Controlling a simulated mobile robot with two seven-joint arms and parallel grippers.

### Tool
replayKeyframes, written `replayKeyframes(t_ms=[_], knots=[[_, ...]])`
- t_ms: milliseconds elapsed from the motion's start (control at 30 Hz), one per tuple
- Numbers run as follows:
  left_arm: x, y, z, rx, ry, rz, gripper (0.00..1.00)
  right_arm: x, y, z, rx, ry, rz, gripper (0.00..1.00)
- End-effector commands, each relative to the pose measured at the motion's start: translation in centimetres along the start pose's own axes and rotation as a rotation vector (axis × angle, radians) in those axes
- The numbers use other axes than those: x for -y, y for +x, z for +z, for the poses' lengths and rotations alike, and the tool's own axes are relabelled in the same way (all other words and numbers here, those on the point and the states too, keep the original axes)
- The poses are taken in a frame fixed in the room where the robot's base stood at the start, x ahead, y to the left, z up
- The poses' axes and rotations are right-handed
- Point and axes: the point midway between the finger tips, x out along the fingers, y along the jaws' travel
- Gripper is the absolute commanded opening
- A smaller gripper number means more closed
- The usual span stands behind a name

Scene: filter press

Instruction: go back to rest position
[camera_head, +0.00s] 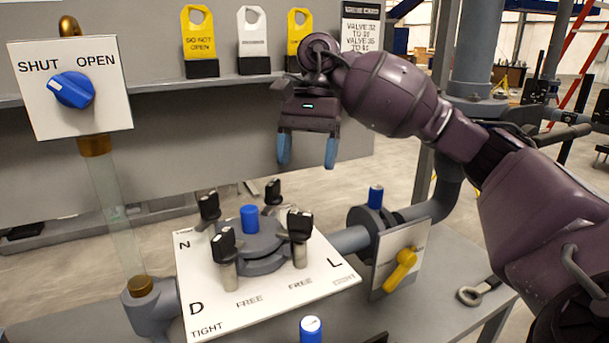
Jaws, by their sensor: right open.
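My right gripper (307,150) hangs from the dark purple right arm, which comes in from the right. Its two blue-tipped fingers point down, apart, with nothing between them. It is in front of the grey back panel, above and behind the white plate (200,290), and touches nothing that I can see. My left gripper is not in view.
The white plate carries a round grey cover with a blue knob (250,218) and several black-handled clamps. A blue SHUT/OPEN knob (72,90) is at upper left. A yellow handle (400,269) and a wrench (479,291) are at right. Tags (199,35) stand on the ledge.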

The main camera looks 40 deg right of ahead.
Motion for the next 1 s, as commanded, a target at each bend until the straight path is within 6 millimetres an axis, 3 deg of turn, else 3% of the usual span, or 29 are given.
replayKeyframes(t_ms=[733, 867, 1000], knots=[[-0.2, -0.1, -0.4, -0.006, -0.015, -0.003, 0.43, -0.2, -1.1, 0.3, -0.004, -0.002, -0.005, 0.74], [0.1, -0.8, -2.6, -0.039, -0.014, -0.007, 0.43, -1.0, -4.1, 2.1, -0.025, -0.015, -0.036, 0.74], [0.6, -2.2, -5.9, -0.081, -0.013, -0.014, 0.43, -2.5, -9.2, 5.2, -0.059, -0.035, -0.085, 0.74]])
